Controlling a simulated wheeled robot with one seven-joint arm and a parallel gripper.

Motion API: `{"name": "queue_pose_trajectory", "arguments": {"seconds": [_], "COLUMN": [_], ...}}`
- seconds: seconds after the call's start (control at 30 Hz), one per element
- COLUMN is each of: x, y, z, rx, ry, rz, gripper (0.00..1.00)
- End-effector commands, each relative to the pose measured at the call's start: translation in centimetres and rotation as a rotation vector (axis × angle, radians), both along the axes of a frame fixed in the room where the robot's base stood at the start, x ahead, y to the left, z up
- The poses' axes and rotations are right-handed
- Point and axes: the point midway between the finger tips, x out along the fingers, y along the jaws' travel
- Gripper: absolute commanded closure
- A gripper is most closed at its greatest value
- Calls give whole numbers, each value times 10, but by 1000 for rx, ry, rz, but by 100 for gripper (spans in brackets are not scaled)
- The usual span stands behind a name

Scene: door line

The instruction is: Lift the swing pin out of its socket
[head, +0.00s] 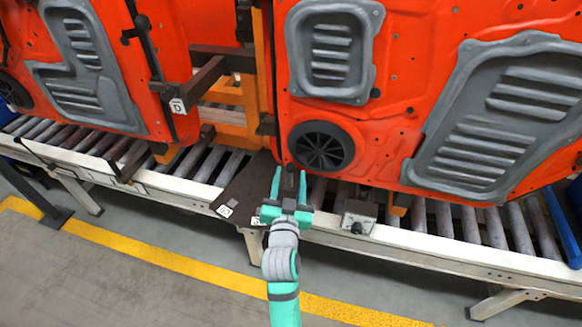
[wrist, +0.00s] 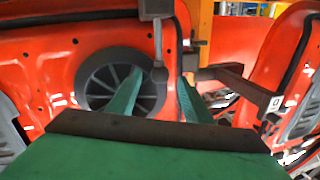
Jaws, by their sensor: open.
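The swing pin (wrist: 158,45) is a thin grey rod with a round knob at one end and a grey block, which looks like its socket (wrist: 156,9), at the other. In the wrist view it shows between the tips of my gripper (wrist: 159,76). In the head view my green gripper (head: 290,172) is open at the line's near edge, below the speaker. A dark upright piece (head: 290,181), likely the pin, shows between its fingers. I see no clear contact, and the depth between tips and pin is hard to tell.
Two orange-red door panels (head: 390,100) stand behind, close to my fingertips. A dark arm (head: 205,82) with a D label juts out at left. The roller conveyor (head: 450,222) runs along below. A grey box (head: 358,216) sits right of my gripper. The floor in front is clear.

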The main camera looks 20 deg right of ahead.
Motion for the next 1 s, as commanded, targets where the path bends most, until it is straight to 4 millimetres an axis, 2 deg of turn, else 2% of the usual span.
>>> {"name": "queue_pose_trajectory", "arguments": {"seconds": [0.1, 0.3, 0.67, 0.7, 0.8, 0.9, 1.0], "x": [17, 34, 39, 39, 39, 39, 39], "y": [-7, -14, -16, -16, -16, -16, -17], "z": [1, 0, 0, 0, 0, 0, 1], "rx": [1, -1, 0, 0, 0, 0, 0], "ry": [-1, -1, 0, 0, 0, 0, -1], "rz": [0, 0, 0, 0, 0, 0, 0], "gripper": [54, 54, 54, 57, 80, 100, 100]}}
